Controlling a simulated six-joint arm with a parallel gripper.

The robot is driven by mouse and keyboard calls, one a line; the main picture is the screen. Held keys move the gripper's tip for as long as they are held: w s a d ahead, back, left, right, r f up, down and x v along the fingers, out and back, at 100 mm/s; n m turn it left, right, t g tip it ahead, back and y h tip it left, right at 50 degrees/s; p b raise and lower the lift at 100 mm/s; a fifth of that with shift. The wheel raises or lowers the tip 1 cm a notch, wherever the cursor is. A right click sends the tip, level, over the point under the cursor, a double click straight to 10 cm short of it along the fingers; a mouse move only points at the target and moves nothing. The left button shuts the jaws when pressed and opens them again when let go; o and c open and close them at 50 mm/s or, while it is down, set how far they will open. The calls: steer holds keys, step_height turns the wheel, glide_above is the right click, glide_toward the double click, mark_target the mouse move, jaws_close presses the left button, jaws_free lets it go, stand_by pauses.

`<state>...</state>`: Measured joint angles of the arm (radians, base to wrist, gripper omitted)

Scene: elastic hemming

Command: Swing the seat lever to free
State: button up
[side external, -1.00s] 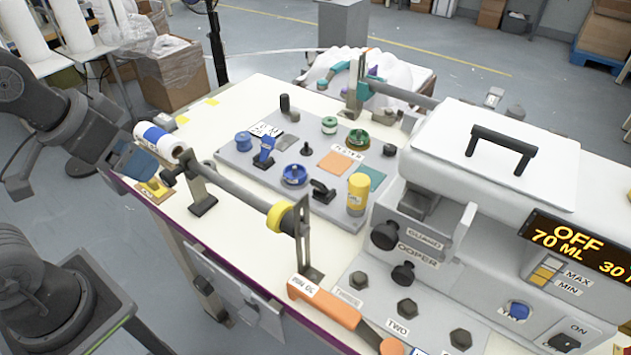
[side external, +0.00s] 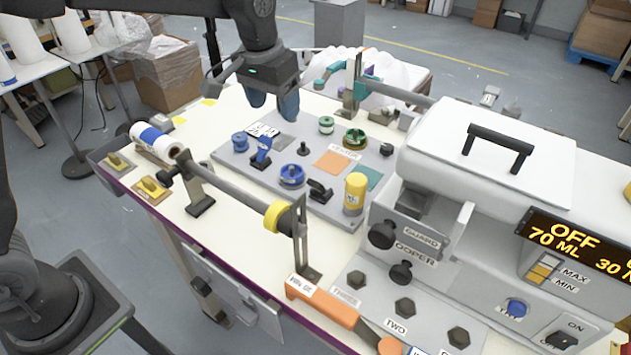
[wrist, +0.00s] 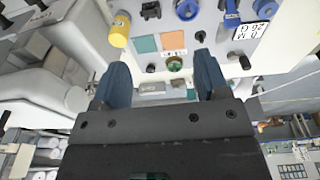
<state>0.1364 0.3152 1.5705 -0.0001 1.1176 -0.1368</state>
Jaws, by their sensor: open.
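No label on the grey fixture board (side external: 230,160) legibly names the seat lever, so I cannot tell which part it is. A blue upright lever (side external: 263,152) stands at the board's left, and a black lever (side external: 320,190) sits near its front edge. In the wrist view the blue lever (wrist: 231,18) and the black lever (wrist: 150,10) show along the top. My gripper (side external: 273,102) hangs over the back left of the board, fingers down, open and empty. In the wrist view its blue fingers (wrist: 160,72) stand wide apart and touch nothing.
A blue knob (side external: 292,175), a green knob (side external: 356,138) and a yellow cylinder (side external: 355,193) crowd the board. A roller bar (side external: 235,192) runs along the front. The white machine (side external: 485,150) stands at the right. The table's back left is mostly clear.

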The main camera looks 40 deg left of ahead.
steer(key=g, duration=0.2)
glide_above(316, 182)
step_height(316, 182, down, 9)
steer(key=f, duration=1.4)
steer(key=shift+w+a+f, duration=0.15)
steer(key=shift+w+a, duration=0.15)
steer(key=shift+w, duration=0.05)
steer(key=shift+c, duration=0.5)
